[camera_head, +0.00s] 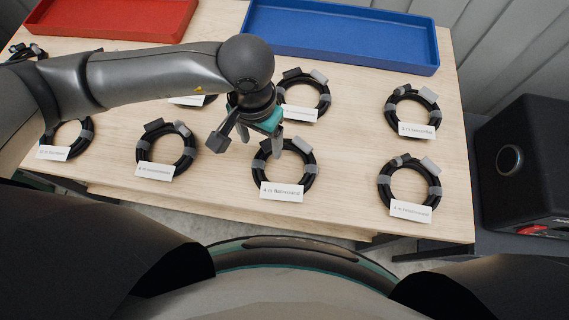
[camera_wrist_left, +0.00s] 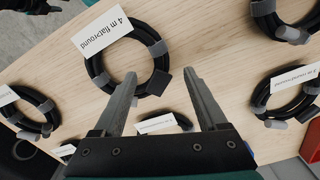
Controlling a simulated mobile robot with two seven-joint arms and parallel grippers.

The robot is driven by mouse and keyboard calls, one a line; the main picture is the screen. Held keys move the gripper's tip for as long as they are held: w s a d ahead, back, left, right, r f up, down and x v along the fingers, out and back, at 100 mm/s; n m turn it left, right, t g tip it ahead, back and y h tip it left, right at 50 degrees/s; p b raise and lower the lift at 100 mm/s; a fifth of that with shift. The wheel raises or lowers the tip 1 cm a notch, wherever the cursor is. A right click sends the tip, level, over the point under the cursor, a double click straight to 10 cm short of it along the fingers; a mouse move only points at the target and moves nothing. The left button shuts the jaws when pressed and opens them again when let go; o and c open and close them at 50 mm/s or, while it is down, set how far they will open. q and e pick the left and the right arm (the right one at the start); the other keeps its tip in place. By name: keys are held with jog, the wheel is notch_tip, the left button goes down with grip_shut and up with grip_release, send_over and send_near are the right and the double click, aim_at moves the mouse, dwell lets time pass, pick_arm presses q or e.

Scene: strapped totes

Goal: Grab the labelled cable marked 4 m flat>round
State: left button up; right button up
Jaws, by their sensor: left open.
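The coiled black cable (camera_head: 310,177) with grey straps and a white label (camera_head: 282,191) reading 4 m flat>round lies on the wooden table, front centre in the head view. In the left wrist view the same cable (camera_wrist_left: 163,62) is upper centre, its label (camera_wrist_left: 106,31) clearly legible. My left gripper (camera_head: 248,146) is open and empty, above the table by the far-left side of this coil. In the left wrist view my left gripper (camera_wrist_left: 159,82) has its fingers apart, one fingertip overlapping the coil's lower edge.
Several similar labelled coils lie around it, including one to the left (camera_head: 140,150), one to the right (camera_head: 382,183) and one behind (camera_head: 327,98). A red tray (camera_head: 110,32) and a blue tray (camera_head: 340,52) stand at the back. A black speaker-like box (camera_head: 525,165) stands right of the table.

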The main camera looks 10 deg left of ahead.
aim_at(262, 154)
pick_arm(q)
notch_tip(262, 154, down, 4)
jog(key=shift+s+f, duration=0.1)
grip_shut()
dwell(0.6)
